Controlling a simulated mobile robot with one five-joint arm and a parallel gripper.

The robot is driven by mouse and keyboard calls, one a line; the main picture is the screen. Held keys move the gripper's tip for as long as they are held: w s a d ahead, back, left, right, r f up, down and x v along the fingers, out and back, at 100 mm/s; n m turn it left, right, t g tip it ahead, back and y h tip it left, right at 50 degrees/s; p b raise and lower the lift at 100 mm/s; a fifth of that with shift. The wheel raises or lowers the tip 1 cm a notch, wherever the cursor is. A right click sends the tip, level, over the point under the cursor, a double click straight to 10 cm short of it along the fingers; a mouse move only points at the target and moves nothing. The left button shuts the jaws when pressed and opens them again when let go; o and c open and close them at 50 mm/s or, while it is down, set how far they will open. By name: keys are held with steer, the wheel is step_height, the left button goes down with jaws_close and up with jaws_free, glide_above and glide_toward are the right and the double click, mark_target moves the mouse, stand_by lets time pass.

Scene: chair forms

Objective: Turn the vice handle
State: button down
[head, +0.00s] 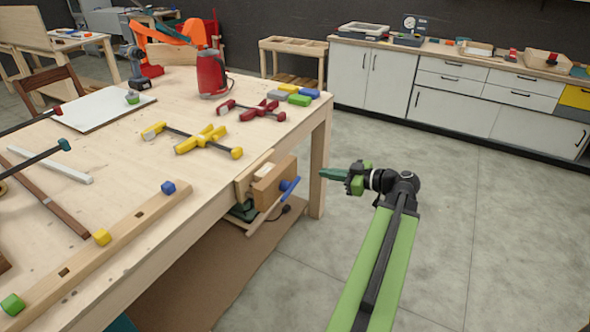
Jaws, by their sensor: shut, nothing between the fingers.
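The wooden vice (270,184) is mounted on the right side of the workbench, below its top. Its blue handle (290,188) stands out on the vice's right face and is tilted, its upper end to the right. My gripper (324,173) is at the end of my green arm, to the right of the vice. Its greenish fingers point left toward the handle and are shut and empty. In the picture a small gap lies between the fingertips and the handle. How far apart they are in depth I cannot tell.
The workbench (105,222) fills the left side and holds yellow clamps (195,138), red clamps (252,110), a red bottle (211,74) and colored blocks. White cabinets (455,90) line the back wall. The grey floor (480,220) to the right is clear.

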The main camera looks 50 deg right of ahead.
steer(key=b, duration=0.3)
glide_above(287, 187)
steer(key=s+d, duration=0.3)
steer(key=d, duration=0.2)
step_height(287, 187, down, 3)
steer(key=f+b, duration=0.1)
steer(key=w+f+b, duration=0.1)
steer(key=f+b, duration=0.1)
steer(key=shift+f, duration=0.2)
